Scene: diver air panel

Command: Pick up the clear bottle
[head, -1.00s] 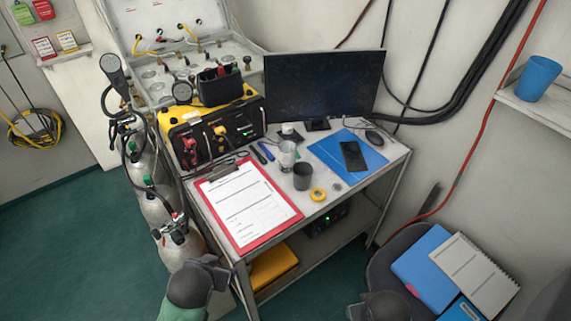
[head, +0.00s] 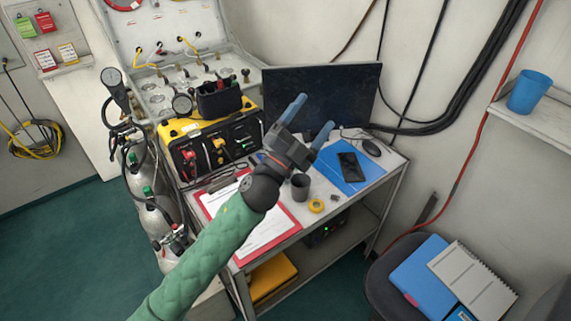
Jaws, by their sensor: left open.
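My left gripper (head: 309,121) is raised over the desk (head: 352,207), with its two blue fingers spread apart and nothing between them. It points toward the monitor, up and to the right. The clear bottle is hidden now behind the gripper's body and wrist; the earlier frame shows a small clear vessel on the desk behind the dark grey cup. That cup (head: 300,187) stands just right of my left wrist. My right gripper is not in view.
A monitor (head: 340,92) and a yellow-black air panel (head: 205,150) stand at the back. A clipboard (head: 287,222), yellow tape roll (head: 316,206), blue folder (head: 356,178) and phone (head: 348,165) lie on the desk. A chair (head: 380,285) is at right.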

